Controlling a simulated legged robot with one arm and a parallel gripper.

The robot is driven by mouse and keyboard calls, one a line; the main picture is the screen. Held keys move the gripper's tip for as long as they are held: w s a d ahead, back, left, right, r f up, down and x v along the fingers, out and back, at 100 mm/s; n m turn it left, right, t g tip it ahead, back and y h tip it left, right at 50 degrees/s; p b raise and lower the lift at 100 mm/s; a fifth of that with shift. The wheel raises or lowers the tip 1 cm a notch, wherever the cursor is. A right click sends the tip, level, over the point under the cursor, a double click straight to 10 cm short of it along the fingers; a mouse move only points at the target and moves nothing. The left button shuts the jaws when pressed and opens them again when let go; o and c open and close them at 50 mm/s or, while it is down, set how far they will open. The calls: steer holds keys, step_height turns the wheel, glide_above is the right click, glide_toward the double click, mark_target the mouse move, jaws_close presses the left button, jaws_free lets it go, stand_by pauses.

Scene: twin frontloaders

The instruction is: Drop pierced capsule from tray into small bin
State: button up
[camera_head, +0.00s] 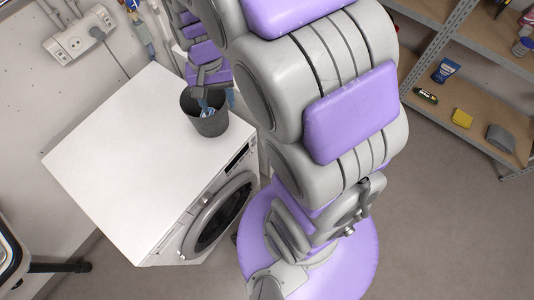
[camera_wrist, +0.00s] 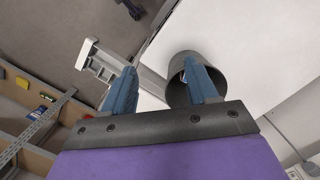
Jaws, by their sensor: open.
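A small dark grey bin (camera_head: 210,122) stands on the far right corner of the white washing machine top (camera_head: 125,145). My gripper (camera_head: 206,104) reaches down to the bin, with a blue finger showing at its mouth. In the wrist view, the fingers of my gripper (camera_wrist: 159,66) are spread apart with nothing between them. One finger overlaps the mouth of the bin (camera_wrist: 218,72); the other shows outside its rim. A small pale patch shows beside the finger at the bin mouth, too small to identify. I see no clear capsule and no tray.
My arm hides much of the middle of the head view. Shelves (camera_head: 470,105) on the right hold a blue tube (camera_head: 445,71), a yellow block (camera_head: 462,118) and other items. A wall socket (camera_head: 78,38) with cables is behind the machine. The machine top left of the bin is clear.

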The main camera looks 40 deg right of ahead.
steer(key=s+r+n, duration=0.2)
steer(key=s, duration=0.8)
steer(key=s+r+n, duration=0.2)
steer(key=s+n, duration=0.1)
steer(key=s, duration=0.8)
steer(key=shift+s+r+h, duration=0.2)
steer(key=shift+s+h, duration=0.1)
steer(key=shift+a, duration=0.2)
steer(key=shift+f+b, duration=0.5)
steer(key=shift+b, duration=0.05)
